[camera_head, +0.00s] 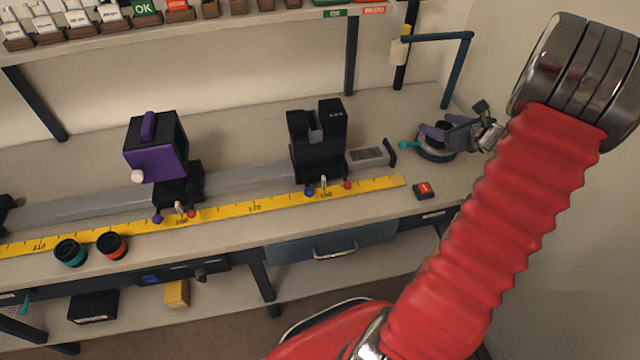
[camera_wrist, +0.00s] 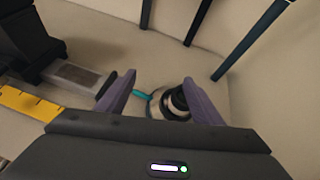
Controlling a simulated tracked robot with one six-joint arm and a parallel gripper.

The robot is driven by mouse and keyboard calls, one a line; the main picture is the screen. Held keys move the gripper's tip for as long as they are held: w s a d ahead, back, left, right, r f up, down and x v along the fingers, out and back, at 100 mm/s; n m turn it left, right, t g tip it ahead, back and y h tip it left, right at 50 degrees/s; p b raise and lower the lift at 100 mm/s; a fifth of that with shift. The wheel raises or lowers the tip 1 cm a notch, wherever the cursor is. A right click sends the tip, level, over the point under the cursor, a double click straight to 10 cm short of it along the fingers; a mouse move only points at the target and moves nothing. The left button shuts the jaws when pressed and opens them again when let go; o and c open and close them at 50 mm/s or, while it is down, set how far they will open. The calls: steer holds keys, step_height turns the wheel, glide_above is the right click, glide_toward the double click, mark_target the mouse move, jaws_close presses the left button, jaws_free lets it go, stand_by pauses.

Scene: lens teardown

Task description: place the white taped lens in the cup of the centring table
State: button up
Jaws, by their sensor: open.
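The centring table (camera_head: 436,155) is a low round dark piece with a teal handle, at the right of the bench in the head view. It also shows in the wrist view (camera_wrist: 157,108), partly behind my fingers. A round black and silver piece (camera_wrist: 178,101) is on it, close to my right finger; I cannot tell whether it is the cup or a lens. My gripper (camera_wrist: 159,80) is open, its purple fingers over the table; in the head view it is at the centring table (camera_head: 447,130). I cannot make out white tape, so the white taped lens is not identified.
A rail with a purple holder (camera_head: 152,158) and a black carriage (camera_head: 318,145) lies behind a yellow ruler (camera_head: 250,208). Green-ringed (camera_head: 70,252) and red-ringed (camera_head: 112,245) lenses stand at the front left. A teal post arm (camera_head: 440,38) rises behind the centring table.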

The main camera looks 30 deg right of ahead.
steer(key=w+a+r+n+g+y, duration=0.15)
steer(key=a+r+n, duration=0.35)
steer(key=a, duration=0.6)
steer(key=a+r+n+g+y, duration=0.2)
steer(key=a+n, duration=0.4)
steer(key=a, duration=0.5)
steer(key=a+r+n+g+y, duration=0.15)
steer(key=a+r+n, duration=0.35)
steer(key=a, duration=0.6)
steer(key=s+a+r+n+g+h, duration=0.1)
steer(key=s+a+n, duration=0.6)
steer(key=s+n, duration=0.2)
steer(key=s+a+r+n+g+h, duration=0.1)
steer(key=s+a+n+h, duration=0.1)
steer(key=s+a+n, duration=0.4)
steer(key=s+n, duration=0.3)
steer(key=n, duration=0.1)
steer(key=shift+a+r+n+h, duration=0.3)
steer(key=shift+a+r, duration=0.05)
steer(key=shift+r, duration=0.05)
